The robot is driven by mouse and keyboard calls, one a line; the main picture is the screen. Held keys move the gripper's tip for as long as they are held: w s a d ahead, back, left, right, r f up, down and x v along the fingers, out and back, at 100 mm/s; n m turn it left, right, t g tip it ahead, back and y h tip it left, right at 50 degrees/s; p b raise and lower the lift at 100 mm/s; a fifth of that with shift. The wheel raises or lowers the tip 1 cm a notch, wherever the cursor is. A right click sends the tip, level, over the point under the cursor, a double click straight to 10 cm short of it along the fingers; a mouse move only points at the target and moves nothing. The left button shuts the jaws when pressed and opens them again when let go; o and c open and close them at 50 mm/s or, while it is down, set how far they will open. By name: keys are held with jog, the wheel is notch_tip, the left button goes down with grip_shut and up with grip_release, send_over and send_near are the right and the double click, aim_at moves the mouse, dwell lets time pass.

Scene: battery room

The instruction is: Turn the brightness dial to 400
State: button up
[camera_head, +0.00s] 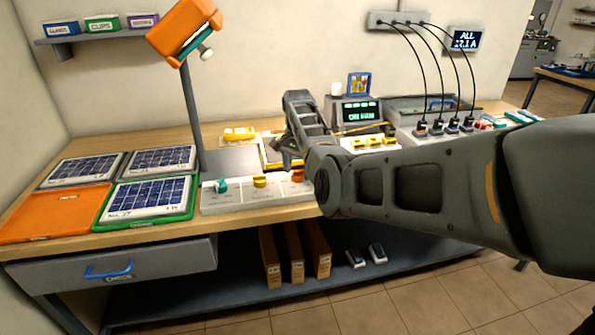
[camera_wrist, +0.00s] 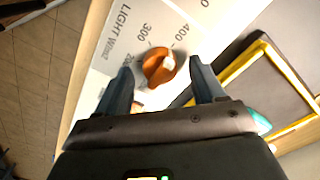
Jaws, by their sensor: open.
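The brightness dial is an orange knob (camera_wrist: 158,66) on a white panel marked "LIGHT W/m2", with "300" and "400" printed around it. A pale mark on the knob sits on its side toward "400"; I cannot read the exact setting. My gripper (camera_wrist: 164,82) is open, with one finger on each side of the knob; I cannot tell whether either finger touches it. In the head view the orange knob (camera_head: 297,175) is at the right end of the white control panel (camera_head: 236,202), partly beside my arm.
A teal knob (camera_head: 221,186) and a yellow knob (camera_head: 260,181) sit on the same panel. A lamp post (camera_head: 192,115) with an orange head (camera_head: 184,28) rises behind. Solar panels in trays (camera_head: 147,197) lie left. A yellow-edged frame (camera_wrist: 258,80) is beside the panel.

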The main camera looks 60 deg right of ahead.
notch_tip(320, 180, up, 7)
jog(key=shift+b, duration=0.45)
dwell(0.4)
